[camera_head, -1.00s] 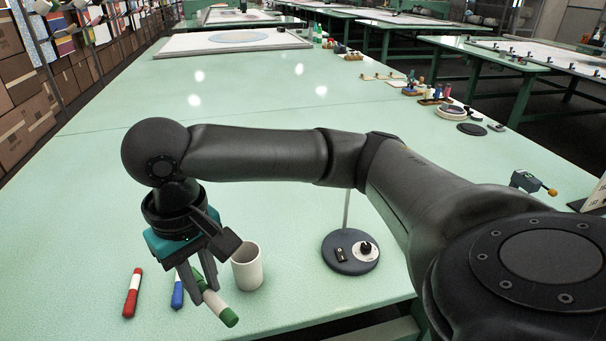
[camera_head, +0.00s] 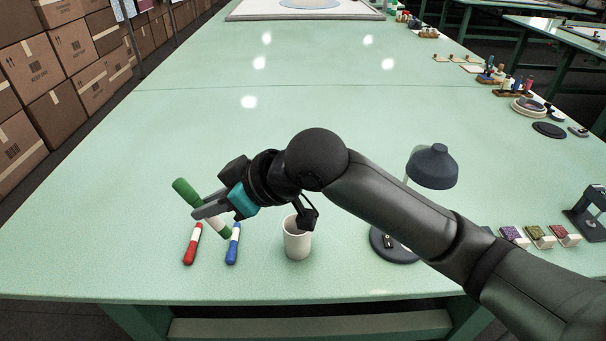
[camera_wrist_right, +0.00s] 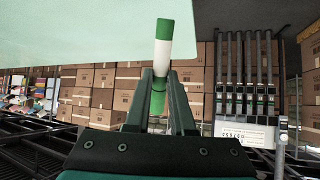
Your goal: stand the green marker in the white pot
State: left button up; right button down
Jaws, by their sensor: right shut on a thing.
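The green marker (camera_head: 186,193), green at both ends with a white band, is held by my right gripper (camera_head: 205,209). The marker is tilted, its upper end to the upper left, above the table and left of the pot. The gripper lies nearly level, pointing left, and its fingers hide part of the marker. In the right wrist view the marker (camera_wrist_right: 163,48) sits between the fingers (camera_wrist_right: 160,88). The white pot (camera_head: 297,243) stands upright on the table, right of the gripper and partly behind my wrist; I see nothing standing in it. My left gripper is not in view.
A dark lamp (camera_head: 432,167) is right of the pot. Small coloured blocks (camera_head: 513,236) lie farther right.

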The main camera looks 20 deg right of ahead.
jog(key=w+d+f+m+t+h+p, duration=0.1)
jog(key=w+d+f+m+t, duration=0.15)
jog(key=d+t, duration=0.4)
jog(key=w+d+f+m+t+h+p, duration=0.1)
jog(key=w+d+f+m+t+p, duration=0.2)
jog(key=d, duration=0.7)
notch_tip(320, 180, down, 10)
jog(key=m+t+b, duration=0.1)
jog(key=b, duration=1.1)
jog(key=shift+w+d+f, duration=0.15)
jog(key=shift+f, duration=0.1)
jog(key=c, duration=0.7)
grip_release()
